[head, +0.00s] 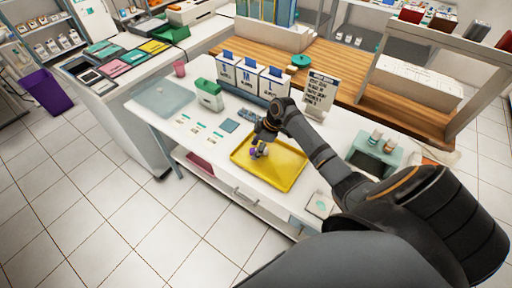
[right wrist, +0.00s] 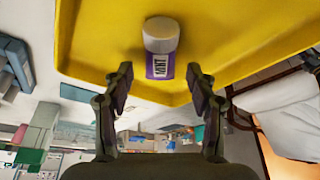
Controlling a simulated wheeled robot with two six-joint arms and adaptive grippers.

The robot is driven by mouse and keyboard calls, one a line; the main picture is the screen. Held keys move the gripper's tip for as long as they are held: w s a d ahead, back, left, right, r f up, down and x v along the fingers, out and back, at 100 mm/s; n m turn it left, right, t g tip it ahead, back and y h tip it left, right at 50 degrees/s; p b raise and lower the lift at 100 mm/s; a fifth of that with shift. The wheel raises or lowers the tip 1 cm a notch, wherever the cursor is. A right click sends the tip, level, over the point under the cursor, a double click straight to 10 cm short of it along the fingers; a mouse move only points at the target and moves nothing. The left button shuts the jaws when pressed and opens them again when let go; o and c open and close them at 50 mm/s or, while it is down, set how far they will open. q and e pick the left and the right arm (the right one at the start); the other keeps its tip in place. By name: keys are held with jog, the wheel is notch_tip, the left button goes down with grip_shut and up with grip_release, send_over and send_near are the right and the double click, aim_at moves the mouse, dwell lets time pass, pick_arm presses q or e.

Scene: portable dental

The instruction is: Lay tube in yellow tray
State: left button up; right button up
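The yellow tray (head: 285,178) lies on the white counter, and its floor and rim fill the top of the right wrist view (right wrist: 240,40). A small tube with a white end and a purple, lettered label (right wrist: 161,50) is at the tray, just beyond my right fingertips. In the head view the tube (head: 254,153) is a small purple and white spot, partly hidden by my right gripper (head: 261,142). The right gripper's fingers (right wrist: 159,72) are spread apart, with no contact on the tube visible. My left gripper is not in view.
Behind the tray stand white boxes with blue lettering (head: 250,78) and a sign (head: 319,94). A teal holder with small bottles (head: 371,160) is on the right. Small cards (head: 200,130) and a green-topped dispenser (head: 209,94) are on the left.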

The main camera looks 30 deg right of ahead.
jog(key=v, duration=1.2)
jog(key=shift+a, duration=0.1)
dwell(0.5)
